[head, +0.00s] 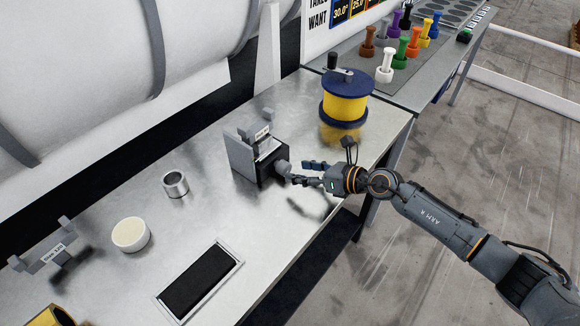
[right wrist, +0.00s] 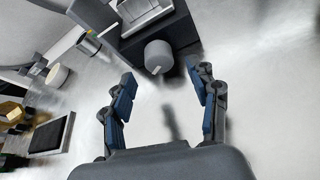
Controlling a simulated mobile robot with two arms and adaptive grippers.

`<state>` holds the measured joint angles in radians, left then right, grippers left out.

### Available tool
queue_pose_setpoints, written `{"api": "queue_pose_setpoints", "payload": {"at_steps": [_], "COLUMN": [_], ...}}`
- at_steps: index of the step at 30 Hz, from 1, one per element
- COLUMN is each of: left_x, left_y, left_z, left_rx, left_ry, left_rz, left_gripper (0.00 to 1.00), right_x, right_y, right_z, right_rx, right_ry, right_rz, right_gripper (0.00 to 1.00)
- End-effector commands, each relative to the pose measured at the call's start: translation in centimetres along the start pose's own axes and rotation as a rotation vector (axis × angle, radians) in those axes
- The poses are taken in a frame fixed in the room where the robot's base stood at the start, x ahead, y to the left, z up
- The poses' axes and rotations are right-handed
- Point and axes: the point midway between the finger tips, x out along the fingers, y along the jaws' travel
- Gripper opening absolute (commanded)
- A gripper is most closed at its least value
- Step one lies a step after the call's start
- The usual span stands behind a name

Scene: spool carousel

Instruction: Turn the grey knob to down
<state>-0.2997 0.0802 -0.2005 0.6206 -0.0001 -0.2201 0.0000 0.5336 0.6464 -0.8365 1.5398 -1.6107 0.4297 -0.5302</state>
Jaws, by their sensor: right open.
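The grey knob (head: 283,168) sits on the front face of a dark box-shaped device (head: 270,166) on the metal table. In the right wrist view the knob (right wrist: 158,57) is a round grey cylinder with a small light mark near its lower left edge. My right gripper (head: 304,172) is at the knob's right in the head view. In the right wrist view its two blue-padded fingers (right wrist: 164,85) are spread, with the knob just beyond the tips and roughly between them. I cannot tell whether a finger touches it. My left gripper is not in view.
A yellow and blue canister (head: 346,100) stands behind my right gripper. A metal ring (head: 175,184), a cream-topped cup (head: 130,234) and a black framed pad (head: 200,281) lie on the left of the table (head: 110,190). Coloured spools stand on the far table.

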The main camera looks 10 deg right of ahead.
Motion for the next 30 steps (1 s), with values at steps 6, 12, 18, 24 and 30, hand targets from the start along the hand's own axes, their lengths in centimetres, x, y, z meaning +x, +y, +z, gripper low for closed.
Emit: {"api": "queue_pose_setpoints", "payload": {"at_steps": [6,12,18,24,30], "left_x": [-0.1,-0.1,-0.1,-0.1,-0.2], "left_y": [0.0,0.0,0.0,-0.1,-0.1], "left_z": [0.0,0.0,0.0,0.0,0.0], "left_rx": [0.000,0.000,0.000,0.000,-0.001], "left_ry": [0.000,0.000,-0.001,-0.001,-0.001], "left_rz": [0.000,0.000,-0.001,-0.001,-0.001], "left_gripper": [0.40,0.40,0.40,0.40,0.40], "right_x": [3.2,4.1,4.2,4.1,4.1], "right_y": [0.0,0.0,0.0,0.0,0.0], "right_z": [0.1,0.0,0.0,0.0,0.0], "right_rx": [0.000,0.000,0.000,0.000,-0.001], "right_ry": [-0.002,-0.001,-0.001,-0.001,-0.001], "right_rz": [0.000,0.000,0.000,0.000,-0.001], "right_gripper": [0.60,0.60,0.60,0.27,0.05]}}
